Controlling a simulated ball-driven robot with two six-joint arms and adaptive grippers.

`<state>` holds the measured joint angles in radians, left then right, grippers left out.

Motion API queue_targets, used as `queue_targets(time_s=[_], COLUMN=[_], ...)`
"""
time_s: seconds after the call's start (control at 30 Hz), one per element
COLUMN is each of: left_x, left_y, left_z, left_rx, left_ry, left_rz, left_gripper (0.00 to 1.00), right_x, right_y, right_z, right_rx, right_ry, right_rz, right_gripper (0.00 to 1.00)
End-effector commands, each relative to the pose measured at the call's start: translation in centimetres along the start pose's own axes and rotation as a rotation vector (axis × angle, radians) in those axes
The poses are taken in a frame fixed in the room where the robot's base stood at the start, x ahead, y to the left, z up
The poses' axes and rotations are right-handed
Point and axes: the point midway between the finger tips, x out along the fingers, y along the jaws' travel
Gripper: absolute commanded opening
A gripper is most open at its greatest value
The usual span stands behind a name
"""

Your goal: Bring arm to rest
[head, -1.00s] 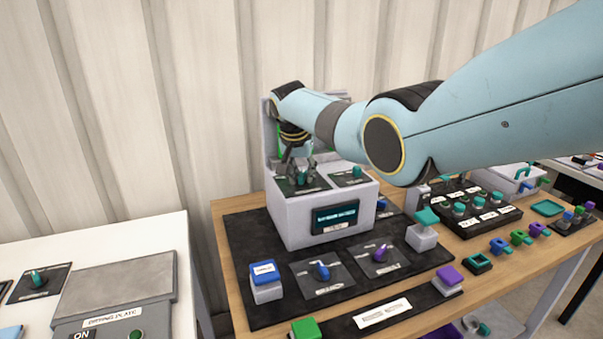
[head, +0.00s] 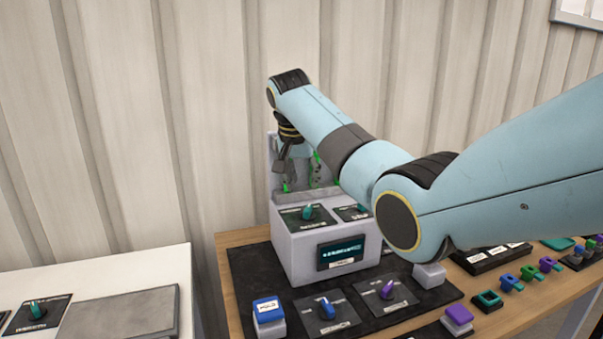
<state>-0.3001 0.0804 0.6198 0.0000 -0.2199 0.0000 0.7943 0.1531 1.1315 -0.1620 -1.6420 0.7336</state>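My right arm comes in from the right in the head view, a long light-blue arm with dark joints. My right gripper (head: 298,172) hangs from its wrist above and behind the grey device box (head: 300,250), apart from the teal knob (head: 308,212) on its top. The gripper is small and partly confused with the green-lit part behind it, so its fingers are not clear. I see nothing held in it. My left gripper is not in view.
The box stands on a black mat (head: 245,285) on a wooden table (head: 228,240). A blue button (head: 267,308), blue knob (head: 325,308) and purple knob (head: 388,288) are in front. Small coloured parts lie right. A white table (head: 120,265) is left. A corrugated wall (head: 140,130) stands behind.

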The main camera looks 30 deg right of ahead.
Motion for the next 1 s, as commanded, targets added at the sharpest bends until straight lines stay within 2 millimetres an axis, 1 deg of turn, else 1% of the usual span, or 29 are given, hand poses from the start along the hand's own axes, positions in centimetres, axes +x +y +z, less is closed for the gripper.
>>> queue_targets(time_s=[0.03, 0.1, 0.2, 0.7, 0.77, 0.87, 0.97, 1.0], left_x=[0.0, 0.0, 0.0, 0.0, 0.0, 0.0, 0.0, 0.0], left_y=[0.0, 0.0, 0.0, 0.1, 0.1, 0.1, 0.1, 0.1], left_z=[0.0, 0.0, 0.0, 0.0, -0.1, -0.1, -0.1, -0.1], left_rx=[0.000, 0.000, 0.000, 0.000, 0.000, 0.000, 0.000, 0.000], left_ry=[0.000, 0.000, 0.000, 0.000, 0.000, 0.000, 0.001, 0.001], left_rz=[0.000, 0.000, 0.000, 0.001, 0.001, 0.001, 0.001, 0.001], left_gripper=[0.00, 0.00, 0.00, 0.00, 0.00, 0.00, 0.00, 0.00], right_x=[-0.7, -1.3, -1.8, -1.9, -1.7, -0.3, 1.9, 2.9], right_y=[-0.1, -0.1, 0.0, 0.0, 0.1, 0.9, 2.8, 3.9], right_z=[0.0, 0.0, 0.1, 0.1, 0.3, 2.2, 6.1, 8.2], right_rx=[0.000, 0.000, 0.000, -0.001, -0.006, -0.047, -0.139, -0.188], right_ry=[0.001, 0.000, -0.001, -0.001, -0.002, -0.004, -0.007, -0.009], right_rz=[-0.002, -0.001, 0.000, 0.000, 0.000, -0.002, -0.015, -0.023], right_gripper=[0.38, 0.38, 0.38, 0.38, 0.38, 0.38, 0.38, 0.38])
